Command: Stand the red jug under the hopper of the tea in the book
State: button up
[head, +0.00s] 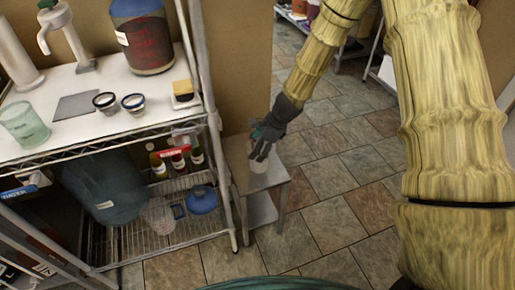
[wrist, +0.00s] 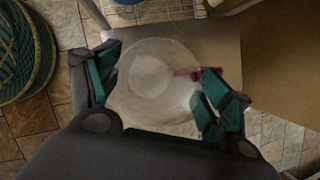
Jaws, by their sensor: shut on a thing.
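My gripper (head: 262,150) is closed around a whitish translucent round container (head: 258,163) at a small side table (head: 275,173). In the wrist view the container (wrist: 152,75) sits between the two green-padded fingers (wrist: 158,92), and I look down into its round opening. A small red strip (wrist: 187,72) shows at its right side; I cannot tell whether it is part of the container. No plainly red jug stands out. No hopper or book can be made out for certain.
A wire rack left holds a white top shelf (head: 65,78) with a dark red jar (head: 146,45), two small bowls and a green glass (head: 24,126). Below are a large blue-green jug (head: 105,190), bottles and a blue pot (head: 202,199). Tiled floor (head: 335,205) right is open.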

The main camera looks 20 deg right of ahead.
jog(key=shift+w+d+f, duration=0.1)
jog(key=shift+w+d, duration=0.05)
jog(key=shift+w, duration=0.4)
jog(key=shift+w+d+f, duration=0.1)
jog(key=shift+w, duration=0.4)
notch_tip(320, 180, down, 2)
jog(key=shift+s+f, duration=0.1)
jog(key=shift+f, duration=0.6)
jog(key=shift+r, duration=0.1)
jog(key=o, duration=1.2)
